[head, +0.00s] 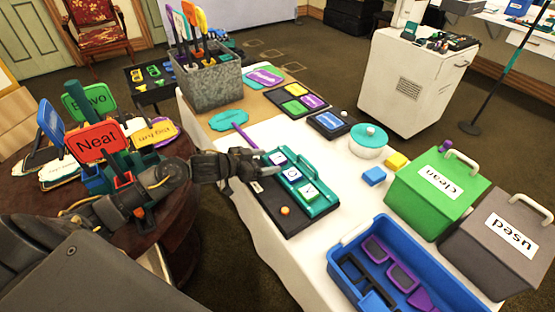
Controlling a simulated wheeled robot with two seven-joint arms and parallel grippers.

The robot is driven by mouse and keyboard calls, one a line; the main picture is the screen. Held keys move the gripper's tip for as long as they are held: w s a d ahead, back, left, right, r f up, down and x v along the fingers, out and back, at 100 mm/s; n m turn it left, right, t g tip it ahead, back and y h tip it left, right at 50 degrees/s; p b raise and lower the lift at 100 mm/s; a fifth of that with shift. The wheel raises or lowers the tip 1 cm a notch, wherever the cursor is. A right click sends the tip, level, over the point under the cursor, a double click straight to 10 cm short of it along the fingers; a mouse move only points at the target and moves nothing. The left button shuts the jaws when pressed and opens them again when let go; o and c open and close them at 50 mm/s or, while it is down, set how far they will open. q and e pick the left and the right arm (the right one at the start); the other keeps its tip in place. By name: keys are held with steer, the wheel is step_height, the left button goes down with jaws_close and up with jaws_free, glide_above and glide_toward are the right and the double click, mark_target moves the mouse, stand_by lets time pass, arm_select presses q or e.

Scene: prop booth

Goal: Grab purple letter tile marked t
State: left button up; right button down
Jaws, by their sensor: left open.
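A teal tile rack (322,206) lies on a dark tray (272,208) on the white table. It holds a row of three pale-faced tiles with purple edges: a far tile (278,159), a middle tile (292,177) that looks like an O, and a near tile (308,192). The letters are small, so I cannot tell which one is a t. My left gripper (256,167) is open and empty, just left of the far tile and above the tray's far left part. My right gripper is not in view.
A small orange knob (285,211) is on the dark tray. A teal-lidded white pot (368,145), blue block (374,176) and yellow block (397,161) stand right. A green box (425,200), grey box (495,250) and blue crate (345,255) fill the near right.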

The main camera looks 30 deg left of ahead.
mark_target(278, 160)
arm_select(q)
steer(key=shift+x, duration=1.15)
steer(key=c, duration=1.1)
steer(key=shift+o, duration=0.2)
steer(key=shift+r, duration=0.1)
